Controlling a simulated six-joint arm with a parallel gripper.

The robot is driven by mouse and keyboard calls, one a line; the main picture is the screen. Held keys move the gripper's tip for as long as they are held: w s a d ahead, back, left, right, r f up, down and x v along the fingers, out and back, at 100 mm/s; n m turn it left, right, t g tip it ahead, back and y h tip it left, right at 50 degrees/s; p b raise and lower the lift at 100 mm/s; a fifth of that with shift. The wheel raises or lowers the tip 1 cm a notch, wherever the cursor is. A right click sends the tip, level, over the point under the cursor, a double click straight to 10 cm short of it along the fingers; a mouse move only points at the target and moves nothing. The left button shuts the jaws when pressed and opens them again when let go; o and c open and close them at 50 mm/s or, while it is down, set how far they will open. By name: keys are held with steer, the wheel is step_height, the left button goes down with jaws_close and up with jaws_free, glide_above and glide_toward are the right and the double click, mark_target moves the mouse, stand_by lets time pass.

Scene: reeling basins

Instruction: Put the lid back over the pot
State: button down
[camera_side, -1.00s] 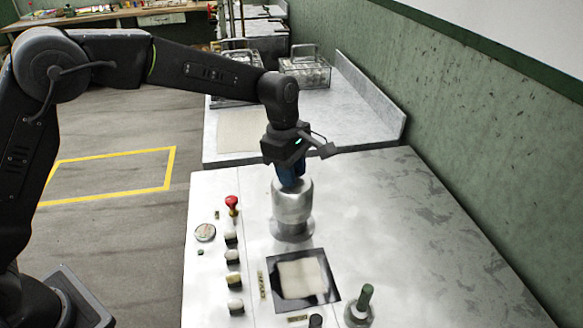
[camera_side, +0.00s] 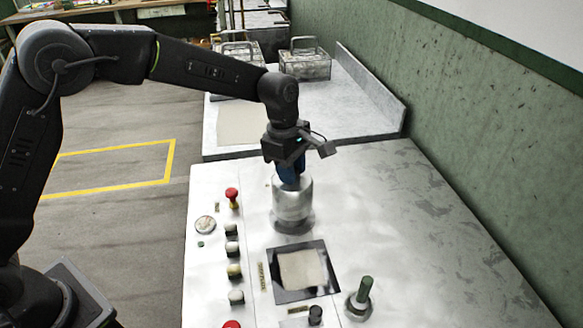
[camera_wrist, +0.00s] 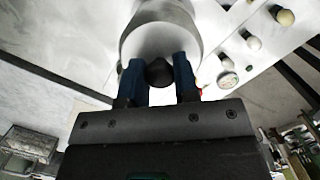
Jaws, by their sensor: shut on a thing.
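The pot (camera_side: 293,207) is a shiny metal cylinder standing upright on a wider round foot on the pale metal worktop. My gripper (camera_side: 290,180) points down at its top, with blue fingers. In the wrist view, the fingers of my gripper (camera_wrist: 158,68) are closed on either side of a dark round knob (camera_wrist: 160,73). A pale round metal face, seemingly the lid (camera_wrist: 160,43), lies beyond the knob. The fingers hide part of the lid in the side view. I cannot tell whether the lid rests on the pot or sits slightly above it.
A black-framed pale panel (camera_side: 302,270) lies in front of the pot. A row of knobs and a red button (camera_side: 232,194) stand to its left, and a green-handled lever (camera_side: 364,292) front right. Wire baskets (camera_side: 304,62) stand behind. The worktop right of the pot is clear.

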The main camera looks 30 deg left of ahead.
steer(key=shift+f, duration=0.2)
steer(key=shift+f, duration=0.65)
steer(key=shift+f, duration=0.4)
steer(key=shift+f, duration=0.3)
steer(key=shift+f, duration=0.15)
stand_by(0.6)
steer(key=shift+c, duration=1.5)
jaws_free()
